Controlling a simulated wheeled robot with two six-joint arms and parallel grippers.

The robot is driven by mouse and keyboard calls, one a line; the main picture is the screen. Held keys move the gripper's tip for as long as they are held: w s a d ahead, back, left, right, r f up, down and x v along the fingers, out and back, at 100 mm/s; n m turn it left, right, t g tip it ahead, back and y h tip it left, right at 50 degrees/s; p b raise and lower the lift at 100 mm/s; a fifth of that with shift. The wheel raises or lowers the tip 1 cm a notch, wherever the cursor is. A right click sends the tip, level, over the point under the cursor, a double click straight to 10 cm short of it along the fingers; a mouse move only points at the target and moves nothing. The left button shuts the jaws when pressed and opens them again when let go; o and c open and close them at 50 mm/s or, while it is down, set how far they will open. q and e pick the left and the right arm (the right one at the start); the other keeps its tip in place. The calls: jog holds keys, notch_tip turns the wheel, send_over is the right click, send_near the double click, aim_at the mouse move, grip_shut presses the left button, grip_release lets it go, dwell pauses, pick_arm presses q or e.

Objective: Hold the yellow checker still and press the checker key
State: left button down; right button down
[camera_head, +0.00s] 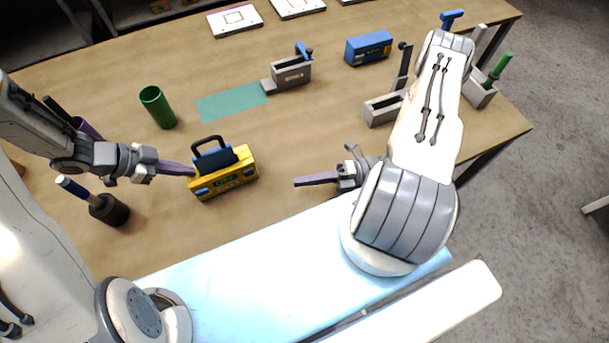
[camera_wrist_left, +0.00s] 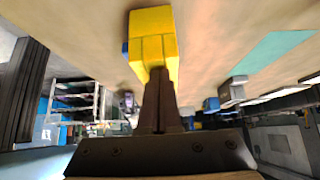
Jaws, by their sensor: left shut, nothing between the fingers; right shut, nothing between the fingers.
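The yellow checker (camera_head: 232,180) stands on the table, with a dark handle on top, blue parts and a small green panel on its front. My left gripper (camera_head: 191,170) is shut and empty, its tips at the checker's left end. In the left wrist view the shut fingers (camera_wrist_left: 160,78) point at the end face of the yellow checker (camera_wrist_left: 153,38); I cannot tell whether they touch it. My right gripper (camera_head: 298,182) is shut and empty, right of the checker with a gap between them. I cannot make out which part is the key.
A grey vice-like device (camera_head: 291,72), a blue box (camera_head: 368,48) and grey stands (camera_head: 383,110) are farther back. Table between checker and right gripper is clear.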

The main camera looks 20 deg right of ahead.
pick_arm(q)
jog(key=shift+s+f, duration=0.1)
jog(key=shift+s, duration=0.1)
